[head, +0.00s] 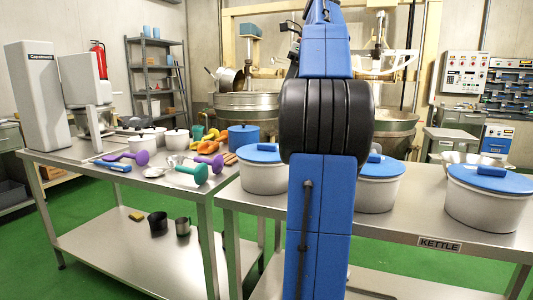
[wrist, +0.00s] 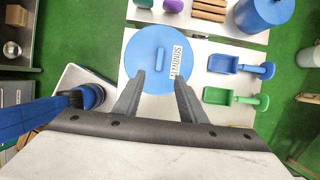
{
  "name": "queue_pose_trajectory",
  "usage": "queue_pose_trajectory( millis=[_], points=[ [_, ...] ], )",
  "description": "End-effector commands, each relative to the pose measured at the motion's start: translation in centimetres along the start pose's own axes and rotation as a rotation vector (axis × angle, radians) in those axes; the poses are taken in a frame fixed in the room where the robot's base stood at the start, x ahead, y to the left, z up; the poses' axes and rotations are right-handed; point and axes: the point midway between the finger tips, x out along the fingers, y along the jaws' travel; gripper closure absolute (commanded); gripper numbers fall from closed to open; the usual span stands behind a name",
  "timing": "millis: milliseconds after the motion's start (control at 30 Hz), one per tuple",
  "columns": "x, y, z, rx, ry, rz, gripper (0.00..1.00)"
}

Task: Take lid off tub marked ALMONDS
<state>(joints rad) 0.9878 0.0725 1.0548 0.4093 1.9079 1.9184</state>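In the wrist view a tub is seen from above, its round blue lid (wrist: 145,42) bearing a white ALMONDS label (wrist: 176,62). A small blue bar handle (wrist: 160,58) stands on the lid. My gripper (wrist: 158,77) is open and empty, its two grey fingers reaching over the lid's near part. The handle lies just ahead of the gap between the fingertips; I cannot tell the height between them. In the head view three white tubs with blue lids stand on the front table: left (head: 262,177), middle (head: 380,192) and right (head: 488,205). Their labels cannot be read there, and my arm hides my gripper.
A blue scoop (wrist: 222,64) and a green scoop (wrist: 230,97) lie right of the lid. The left table (head: 130,165) holds a blue pot (head: 243,136), dumbbell-like purple and green items, and white pots. A KETTLE sign (head: 440,245) marks the front table's edge.

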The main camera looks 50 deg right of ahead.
Motion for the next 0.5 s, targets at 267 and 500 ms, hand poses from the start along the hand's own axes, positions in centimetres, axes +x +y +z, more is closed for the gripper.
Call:
queue_pose_trajectory(
  millis=[267, 500],
  points=[
    [4.3, 0.1, 0.0, 0.001, 0.000, 0.003, 0.62],
    [8.5, 0.1, 0.0, 0.001, 0.000, 0.002, 0.62]
  ],
)
